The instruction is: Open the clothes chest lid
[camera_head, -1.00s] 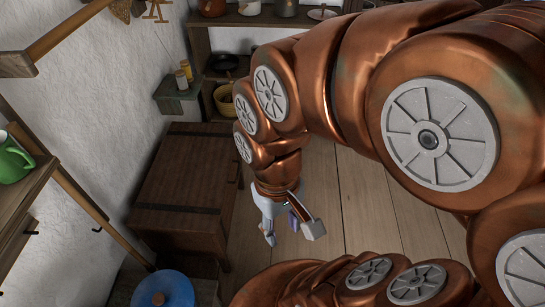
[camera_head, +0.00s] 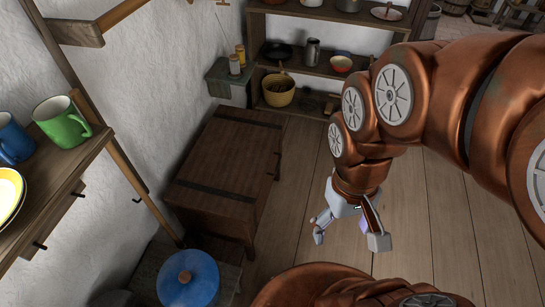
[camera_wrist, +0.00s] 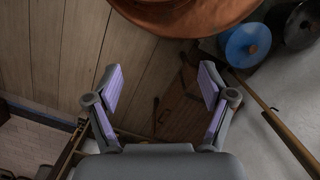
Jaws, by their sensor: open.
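The clothes chest (camera_head: 229,155) is a brown wooden box with dark metal straps across its flat lid. In the head view it stands on the floor against the white wall, and its lid is shut. My gripper (camera_head: 347,239) is to the right of the chest, apart from it, pointing down over the floor, open and empty. In the wrist view my gripper (camera_wrist: 160,88) has its fingers spread wide. The chest (camera_wrist: 183,112) shows beyond them, partly hidden by the right finger.
A blue lidded pot (camera_head: 188,280) stands in front of the chest. A shelf with mugs (camera_head: 60,122) is at the left. A small wall shelf (camera_head: 228,75) and a rack with pots (camera_head: 290,105) are behind the chest. The plank floor right of the chest is clear.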

